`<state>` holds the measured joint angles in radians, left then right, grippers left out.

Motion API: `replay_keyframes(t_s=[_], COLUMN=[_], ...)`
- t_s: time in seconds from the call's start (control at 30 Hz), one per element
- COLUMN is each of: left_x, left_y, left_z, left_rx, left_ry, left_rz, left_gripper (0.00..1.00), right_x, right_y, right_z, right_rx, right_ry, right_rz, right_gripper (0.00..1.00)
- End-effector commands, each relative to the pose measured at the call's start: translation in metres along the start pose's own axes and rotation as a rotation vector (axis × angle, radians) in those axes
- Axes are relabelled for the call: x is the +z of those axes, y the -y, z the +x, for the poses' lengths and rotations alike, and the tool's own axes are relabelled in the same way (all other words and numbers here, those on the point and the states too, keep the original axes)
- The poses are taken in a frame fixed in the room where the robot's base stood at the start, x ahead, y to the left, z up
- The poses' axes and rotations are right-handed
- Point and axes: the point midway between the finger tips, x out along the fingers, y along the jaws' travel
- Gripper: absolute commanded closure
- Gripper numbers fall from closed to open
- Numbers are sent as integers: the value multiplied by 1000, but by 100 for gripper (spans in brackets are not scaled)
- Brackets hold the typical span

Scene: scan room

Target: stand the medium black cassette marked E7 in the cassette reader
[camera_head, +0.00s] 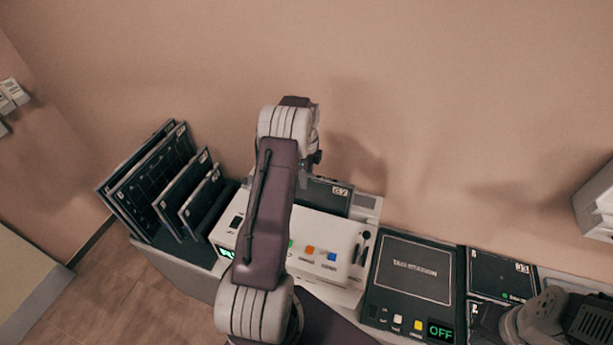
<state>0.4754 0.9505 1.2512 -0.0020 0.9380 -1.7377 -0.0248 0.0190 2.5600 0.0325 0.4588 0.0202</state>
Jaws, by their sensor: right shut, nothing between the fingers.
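A black cassette (327,196) with a small white label stands upright in the slot at the back of the white cassette reader (332,237). The label seems to end in 7; its letter is too small to be sure. My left arm reaches across the reader, and my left gripper (309,176) is at the cassette's left side, mostly hidden behind its own wrist. I cannot see its fingers or whether they touch the cassette. My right gripper (503,322) is low at the right edge, shut and empty, over the dark panels and away from the reader.
A rack (185,255) at left holds several dark cassettes (166,172) leaning side by side. A flat dark panel (415,268) with an OFF display (440,330) lies right of the reader, beside another dark panel (500,273). A white box (597,207) is at far right. The wall stands close behind.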

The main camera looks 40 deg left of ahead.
Motion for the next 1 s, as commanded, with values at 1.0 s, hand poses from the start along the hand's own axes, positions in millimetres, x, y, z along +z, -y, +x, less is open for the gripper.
replay_keyframes(t_s=[1.0], left_x=[0], left_y=[-1], left_z=[-91], left_rx=[0], left_ry=[0], left_rz=[0], left_gripper=[61], right_x=[3], right_y=[0], right_z=[27], right_rx=[0], right_ry=[0], right_rz=[0], right_gripper=[100])
